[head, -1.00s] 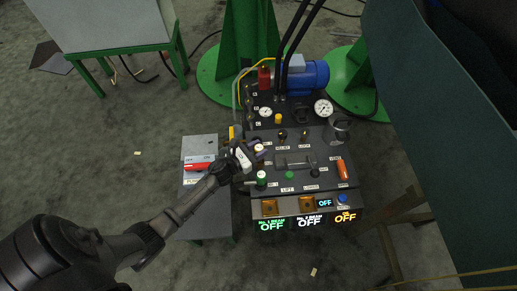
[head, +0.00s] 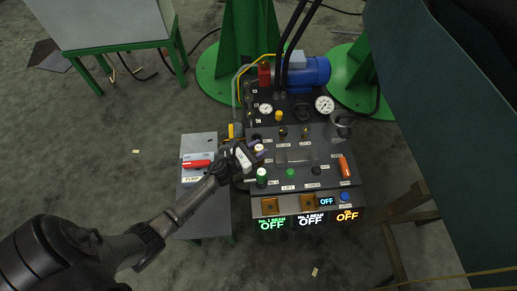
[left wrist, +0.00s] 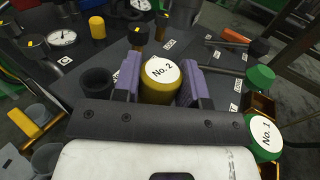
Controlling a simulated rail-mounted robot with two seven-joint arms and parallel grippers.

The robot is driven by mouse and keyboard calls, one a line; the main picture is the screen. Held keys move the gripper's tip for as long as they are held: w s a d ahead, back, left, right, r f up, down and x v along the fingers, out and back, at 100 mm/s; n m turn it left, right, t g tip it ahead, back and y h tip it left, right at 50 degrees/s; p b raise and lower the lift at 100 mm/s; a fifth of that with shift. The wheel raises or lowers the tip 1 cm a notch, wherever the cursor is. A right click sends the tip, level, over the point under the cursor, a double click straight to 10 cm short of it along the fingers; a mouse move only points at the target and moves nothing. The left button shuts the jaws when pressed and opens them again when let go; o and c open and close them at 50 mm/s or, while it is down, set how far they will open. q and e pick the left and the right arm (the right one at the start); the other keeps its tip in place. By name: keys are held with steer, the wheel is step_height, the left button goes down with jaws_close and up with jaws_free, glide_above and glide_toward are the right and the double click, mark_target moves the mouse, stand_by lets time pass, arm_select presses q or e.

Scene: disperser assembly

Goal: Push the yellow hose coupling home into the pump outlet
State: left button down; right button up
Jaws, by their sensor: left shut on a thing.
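The yellow hose coupling (left wrist: 157,88) has a round white cap label reading No. 2 and fills the middle of the left wrist view. It shows small in the head view (head: 259,148). My left gripper (left wrist: 160,80) has its purple fingers on both sides of the coupling and is shut on it. In the head view the left gripper (head: 256,151) is over the left side of the dark panel. The coupling's lower end is hidden, so I cannot tell how deep it sits or which opening is the pump outlet. My right gripper is not in view.
A green coupling marked No. 1 (left wrist: 265,138) stands close by on the right. An open black ring (left wrist: 97,82) is left of the fingers. Gauges (head: 324,104), a blue motor (head: 310,72) and an orange handle (head: 345,167) crowd the panel. A red handle (head: 197,163) lies left.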

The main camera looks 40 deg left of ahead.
arm_select(q)
steer(key=shift+f, duration=0.1)
steer(key=c, duration=0.6)
jaws_free()
steer(key=shift+f, duration=0.1)
steer(key=p+v, duration=0.4)
steer(key=v, duration=1)
steer(key=shift+w, duration=0.1)
